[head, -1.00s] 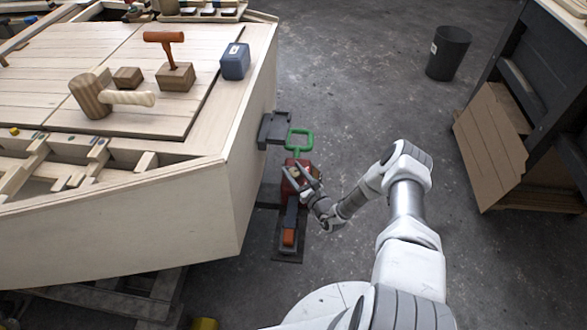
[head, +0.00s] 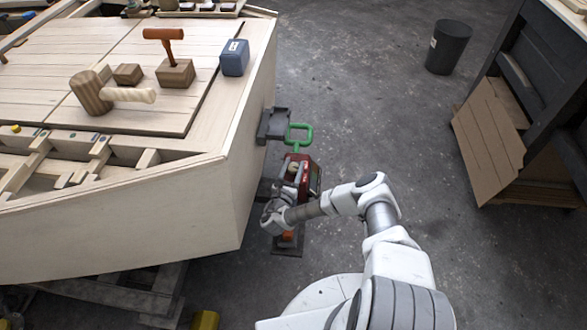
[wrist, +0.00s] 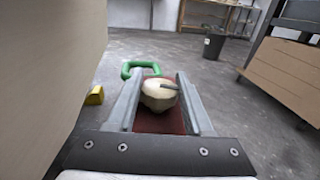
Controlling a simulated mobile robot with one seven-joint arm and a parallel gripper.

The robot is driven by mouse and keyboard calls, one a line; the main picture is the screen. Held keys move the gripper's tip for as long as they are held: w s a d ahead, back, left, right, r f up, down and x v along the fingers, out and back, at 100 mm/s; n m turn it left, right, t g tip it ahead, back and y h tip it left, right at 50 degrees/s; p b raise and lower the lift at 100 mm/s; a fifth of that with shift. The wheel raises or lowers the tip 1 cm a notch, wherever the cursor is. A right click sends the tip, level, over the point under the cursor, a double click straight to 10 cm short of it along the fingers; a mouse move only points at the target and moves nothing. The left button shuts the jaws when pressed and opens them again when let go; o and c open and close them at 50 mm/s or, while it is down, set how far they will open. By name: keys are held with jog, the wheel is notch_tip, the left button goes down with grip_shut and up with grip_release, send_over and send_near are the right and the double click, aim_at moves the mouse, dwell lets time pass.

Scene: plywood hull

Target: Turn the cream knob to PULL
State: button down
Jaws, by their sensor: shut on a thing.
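The cream knob (wrist: 160,98) is rounded, with a grey pointer on top, and sits between my two fingers in the wrist view. In the head view the knob (head: 294,168) is small, on the red device (head: 304,160) beside the hull. My gripper (wrist: 160,103) is shut on the knob, one finger on each side. In the head view my gripper (head: 291,184) reaches the device from the front. A green loop handle (head: 299,134) stands at the device's far end and shows in the wrist view (wrist: 140,66). I cannot read a PULL mark.
The plywood hull (head: 205,205) rises close on the left, with a grey bracket (head: 272,124) on its side. A mallet (head: 92,94) and blocks lie on top. A black bin (head: 448,47) and a cardboard sheet (head: 488,142) stand right. The floor between is clear.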

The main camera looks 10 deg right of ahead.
jog(key=shift+m+g+h+b, duration=0.4)
jog(key=shift+m+h, duration=0.1)
jog(key=shift+h, duration=0.2)
jog(key=shift+c, duration=1.5)
grip_release()
jog(key=shift+s, duration=0.15)
